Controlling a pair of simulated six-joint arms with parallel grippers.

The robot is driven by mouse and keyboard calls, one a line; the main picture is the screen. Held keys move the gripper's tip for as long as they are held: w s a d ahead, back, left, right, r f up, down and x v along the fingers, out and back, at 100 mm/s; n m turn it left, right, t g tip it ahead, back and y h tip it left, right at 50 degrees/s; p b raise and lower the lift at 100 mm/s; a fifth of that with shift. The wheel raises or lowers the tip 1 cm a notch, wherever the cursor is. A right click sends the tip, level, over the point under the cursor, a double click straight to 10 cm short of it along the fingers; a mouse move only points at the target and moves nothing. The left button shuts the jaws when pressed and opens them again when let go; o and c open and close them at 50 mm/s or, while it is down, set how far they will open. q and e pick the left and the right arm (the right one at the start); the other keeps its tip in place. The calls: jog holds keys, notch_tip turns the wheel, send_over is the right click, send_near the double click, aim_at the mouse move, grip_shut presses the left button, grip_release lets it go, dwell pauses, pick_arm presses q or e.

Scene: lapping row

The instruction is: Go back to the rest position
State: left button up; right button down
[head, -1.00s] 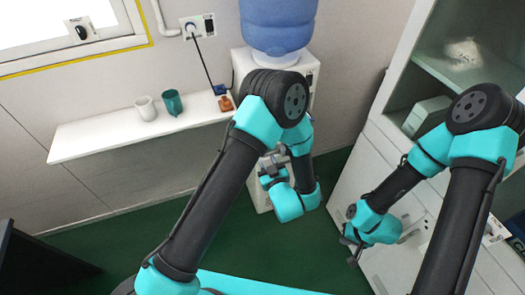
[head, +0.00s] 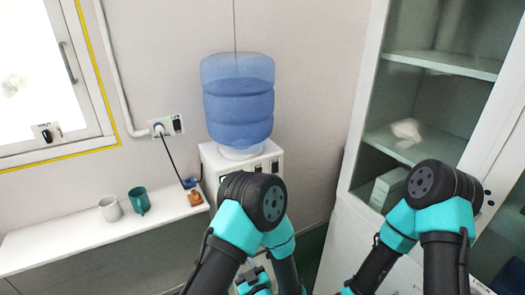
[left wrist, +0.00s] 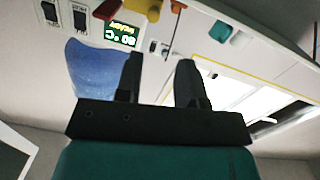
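My left gripper (left wrist: 160,62) shows in the left wrist view with its two dark fingers apart and nothing between them. In the head view part of it (head: 252,272) shows at the bottom, in front of the water dispenser (head: 273,160) and largely hidden by my left arm. My right arm is bent at the lower right of the head view. Its gripper is below the picture edge.
A blue water bottle (head: 238,105) tops the dispenser. A white shelf (head: 75,238) at left holds a white mug (head: 110,208), a teal mug (head: 139,201) and a small brown object (head: 195,198). An open-shelved cabinet (head: 352,130) stands at right.

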pick_arm(q)
jog(key=a+f+m+g+h, duration=0.2)
jog(key=a+f+g+h, duration=0.45)
jog(key=a+f, duration=0.35)
jog(key=s+a+f+m+g+h, duration=0.1)
jog(key=s+a+f+g+h, duration=0.1)
jog(key=s+g, duration=0.2)
jog(key=s+a+f+m+g+h, duration=0.2)
jog(key=s+a+g+h, duration=0.1)
jog(key=s, duration=0.7)
jog(key=shift+a+m+g+h, duration=0.25)
jog(key=shift+m+g+h, duration=0.1)
jog(key=shift+g, duration=0.2)
